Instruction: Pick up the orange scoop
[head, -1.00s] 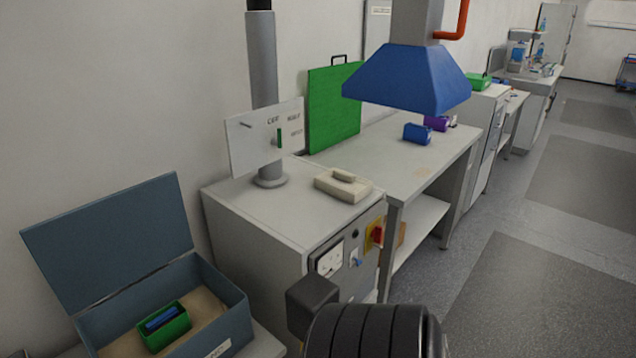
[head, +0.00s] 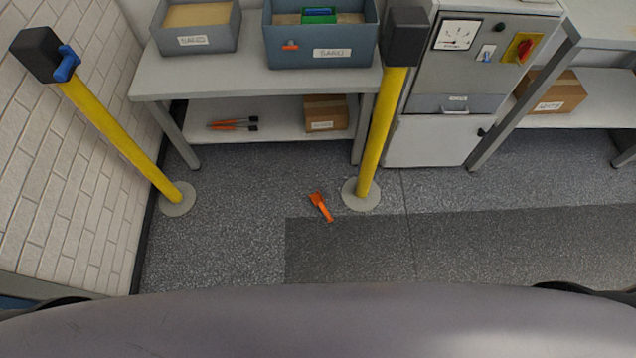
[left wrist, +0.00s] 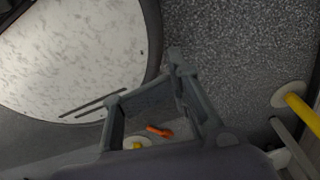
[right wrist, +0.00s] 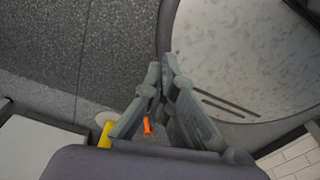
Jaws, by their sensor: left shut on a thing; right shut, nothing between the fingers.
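The orange scoop (head: 320,206) lies on the grey floor in the head view, just left of the round foot of a yellow post. A small orange shape that looks like it shows far off past the fingers in the left wrist view (left wrist: 159,131) and in the right wrist view (right wrist: 147,126). My left gripper (left wrist: 178,68) has its fingertips together; what is between them cannot be made out. My right gripper (right wrist: 160,75) is shut and empty. Both grippers are apart from the scoop and out of the head view.
Two yellow posts (head: 118,140) (head: 377,135) stand on round feet either side of the scoop. Behind is a bench (head: 160,82) with grey boxes on top, orange-handled tools (head: 232,124) and a carton (head: 325,113) below. A grey cabinet (head: 440,140) stands right. The floor near the scoop is clear.

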